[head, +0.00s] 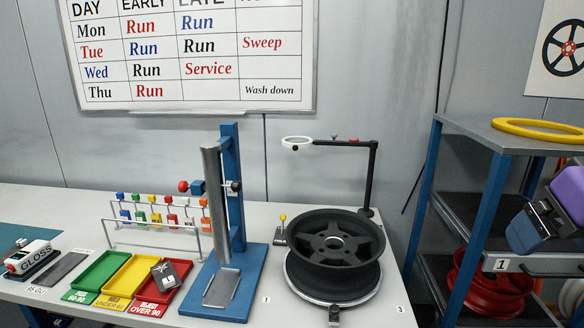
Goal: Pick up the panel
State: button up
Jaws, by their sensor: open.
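Several flat plates could be the panel, and I cannot tell which one is meant. A dark grey flat plate (66,268) lies on the table just right of the gloss meter (30,257). A grey plate (221,288) lies on the base of the blue stand (238,258). My gripper (516,236) is at the far right in front of the shelf, open and empty, far from all these plates.
A dark wheel (335,240) sits on a round turntable at the table's right, with a magnifier arm (345,143) behind it. A rack of coloured clips (160,215) stands behind the green and yellow trays (128,275). The shelf unit (500,140) holds a yellow ring and red wheels.

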aim_at(165, 273)
jog(key=u, duration=1.3)
jog(key=j+z, duration=0.1)
jog(key=z, duration=0.5)
jog(key=i+j+z, duration=0.1)
jog(key=j+z, duration=0.3)
jog(key=j, duration=0.25)
jog(key=j+z, duration=0.35)
jog(key=j, duration=0.3)
jog(key=i+j, duration=0.1)
jog(key=j, duration=0.2)
jog(key=i+j, duration=0.25)
jog(key=j, duration=0.3)
